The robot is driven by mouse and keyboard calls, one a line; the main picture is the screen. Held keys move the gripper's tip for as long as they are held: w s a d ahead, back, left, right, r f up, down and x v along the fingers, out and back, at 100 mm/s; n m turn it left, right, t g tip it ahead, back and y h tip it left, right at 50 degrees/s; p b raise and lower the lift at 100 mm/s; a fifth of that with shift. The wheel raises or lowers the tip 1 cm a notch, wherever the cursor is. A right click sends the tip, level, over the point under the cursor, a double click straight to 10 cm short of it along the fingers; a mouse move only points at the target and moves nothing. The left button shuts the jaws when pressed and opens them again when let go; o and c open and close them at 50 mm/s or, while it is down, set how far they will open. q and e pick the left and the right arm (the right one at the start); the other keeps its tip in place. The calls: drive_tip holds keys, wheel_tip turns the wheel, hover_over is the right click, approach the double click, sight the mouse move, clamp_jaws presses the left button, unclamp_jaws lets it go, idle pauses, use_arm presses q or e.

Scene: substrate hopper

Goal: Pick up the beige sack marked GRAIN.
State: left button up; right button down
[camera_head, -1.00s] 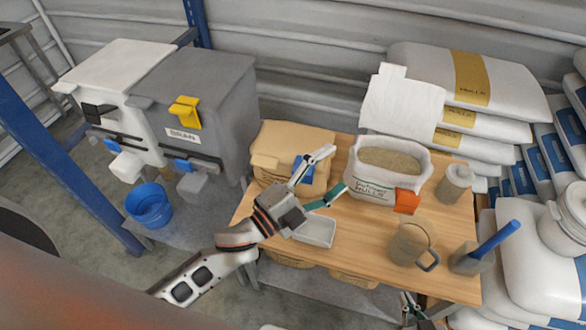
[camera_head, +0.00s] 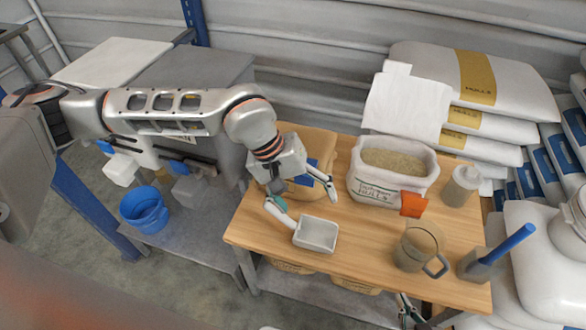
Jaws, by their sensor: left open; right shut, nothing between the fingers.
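A beige sack (camera_head: 322,146) lies at the back left of the wooden table, with a blue patch on its front. My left gripper and wrist hide much of it, and I cannot read any marking on it. My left gripper (camera_head: 304,201) is open, pointing down in front of the sack, one finger at each side; I cannot tell whether it touches the sack. Its left finger is close to the handle of a white scoop. My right gripper (camera_head: 408,312) is shut and empty below the table's front edge, partly cut off by the frame.
The white scoop (camera_head: 316,235) lies in front of the sack. An open white HULLS sack (camera_head: 370,187) with an orange clip, a jug (camera_head: 414,247) and a bottle (camera_head: 460,186) stand to the right. Grey bins (camera_head: 215,75) stand left. Beige bags (camera_head: 355,286) lie under the table.

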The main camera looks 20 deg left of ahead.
use_arm(q)
drive_tip(key=w+a+r+m+t+y, duration=0.1)
drive_tip(key=w+a+r+t+y, duration=0.1)
drive_tip(key=w+a, duration=0.35)
drive_tip(key=w+a+r+m+t+y, duration=0.1)
drive_tip(key=w+a+m+t+y, duration=0.15)
drive_tip(key=a, duration=0.55)
drive_tip(key=shift+n+g+y, duration=0.25)
drive_tip(key=shift+n+g, duration=0.1)
drive_tip(key=shift+g, duration=0.1)
drive_tip(key=x, duration=0.4)
drive_tip(key=w+a+x, duration=0.1)
drive_tip(key=x, duration=0.2)
drive_tip(key=shift+a+r, duration=0.1)
drive_tip(key=shift+r, duration=0.05)
drive_tip(key=shift+w+f, duration=0.15)
drive_tip(key=shift+f, duration=0.25)
drive_tip(key=c, duration=1.7)
drive_tip(key=shift+w+r, duration=0.1)
drive_tip(key=shift+r, duration=0.05)
clamp_jaws()
